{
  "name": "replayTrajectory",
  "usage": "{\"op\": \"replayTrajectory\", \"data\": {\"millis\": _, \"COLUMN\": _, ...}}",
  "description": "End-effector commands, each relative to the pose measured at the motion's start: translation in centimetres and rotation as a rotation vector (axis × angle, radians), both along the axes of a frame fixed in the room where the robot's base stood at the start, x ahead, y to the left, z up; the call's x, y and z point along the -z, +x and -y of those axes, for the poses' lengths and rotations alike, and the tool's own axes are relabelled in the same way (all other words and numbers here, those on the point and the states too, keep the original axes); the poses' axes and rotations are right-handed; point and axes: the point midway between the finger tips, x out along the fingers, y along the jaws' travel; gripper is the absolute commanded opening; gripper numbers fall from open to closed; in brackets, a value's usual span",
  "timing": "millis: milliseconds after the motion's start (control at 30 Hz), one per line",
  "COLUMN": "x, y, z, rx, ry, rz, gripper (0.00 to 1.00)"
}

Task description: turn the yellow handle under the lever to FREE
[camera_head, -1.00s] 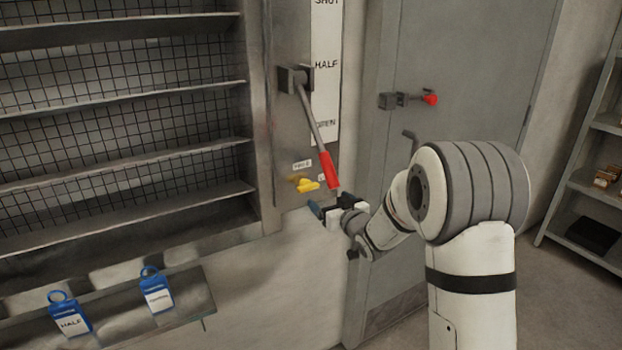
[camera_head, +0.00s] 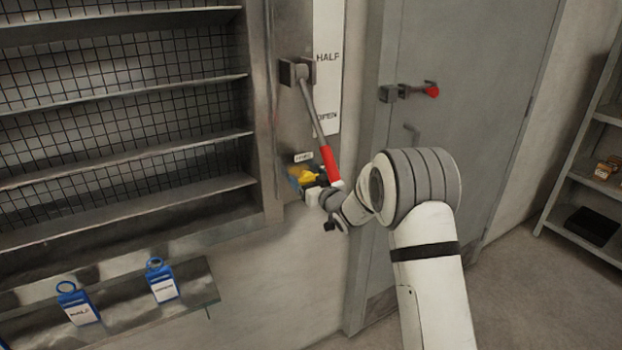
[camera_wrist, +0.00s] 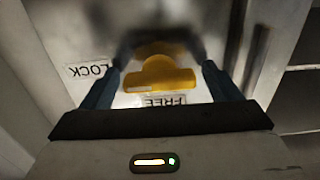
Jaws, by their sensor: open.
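The yellow handle (camera_head: 305,174) is on the grey panel under the lever. In the wrist view the yellow handle (camera_wrist: 162,76) sits between my open fingers, with a gap on each side. A LOCK label (camera_wrist: 88,70) is at its left and a FREE label (camera_wrist: 163,101) is on its near side, both upside down there. My gripper (camera_head: 302,184) is at the handle in the head view, partly hidden by the lever's red grip. In the wrist view my gripper (camera_wrist: 160,82) is open and empty. The lever (camera_head: 315,120) slants down to its red grip (camera_head: 330,164).
A grey door (camera_head: 450,130) with a red-tipped latch (camera_head: 431,90) is at the right. Mesh-backed shelves (camera_head: 120,120) fill the left. The lever's grip is very close to my gripper.

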Motion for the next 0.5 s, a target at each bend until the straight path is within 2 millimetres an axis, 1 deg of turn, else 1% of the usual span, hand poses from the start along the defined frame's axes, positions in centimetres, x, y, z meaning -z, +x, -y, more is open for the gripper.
{"op": "replayTrajectory", "data": {"millis": 100, "x": 0.0, "y": -0.01, "z": 0.04, "rx": 0.0, "ry": 0.0, "rz": 0.0, "gripper": 0.83}}
{"op": "replayTrajectory", "data": {"millis": 500, "x": -0.02, "y": -0.01, "z": 0.11, "rx": 0.001, "ry": 0.0, "rz": 0.0, "gripper": 0.5}}
